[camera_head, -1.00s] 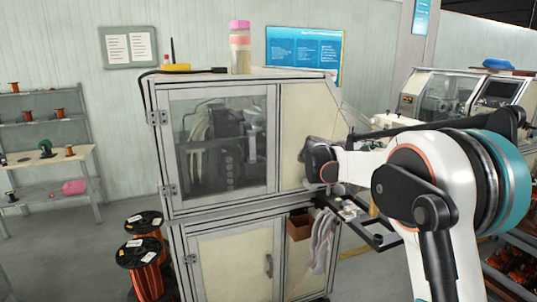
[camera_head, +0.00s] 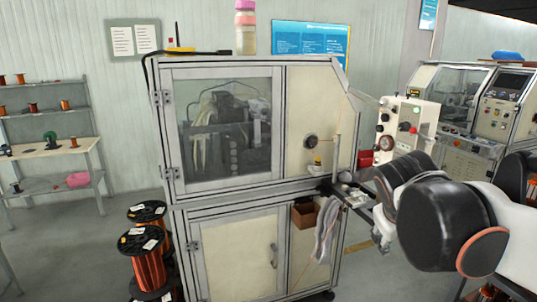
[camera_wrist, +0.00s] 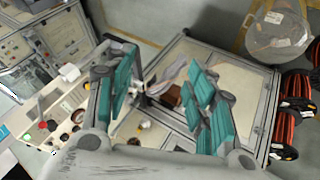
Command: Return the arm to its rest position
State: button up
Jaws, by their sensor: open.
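My arm (camera_head: 440,225) is at the right of the head view, folded in front of the control box and the machine's small side shelf. My gripper (camera_wrist: 160,100) shows in the wrist view, its teal-padded fingers spread wide with nothing between them. In the head view its fingers are mostly hidden behind the dark arm joint. The winding machine (camera_head: 225,190) stands in the middle with its glass door closed. The side shelf (camera_head: 348,190) carries small parts that are too small to make out.
A control box (camera_head: 408,125) with knobs stands right of the machine. A second machine (camera_head: 470,115) is behind it. Wire spools (camera_head: 145,245) stand on the floor at left. A shelf rack (camera_head: 50,150) is at the far left.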

jog(key=s+a+f+m+y+b, duration=0.1)
jog(key=s+a+f+y, duration=0.1)
jog(key=s+f, duration=0.4)
jog(key=s+a+f+m+y+b, duration=0.1)
jog(key=s+a+f+y+b, duration=0.1)
jog(key=s+a+f, duration=0.3)
jog(key=s+f, duration=0.1)
jog(key=s, duration=0.1)
jog(key=shift+s+a+m+t, duration=0.3)
jog(key=shift+s+t, duration=0.1)
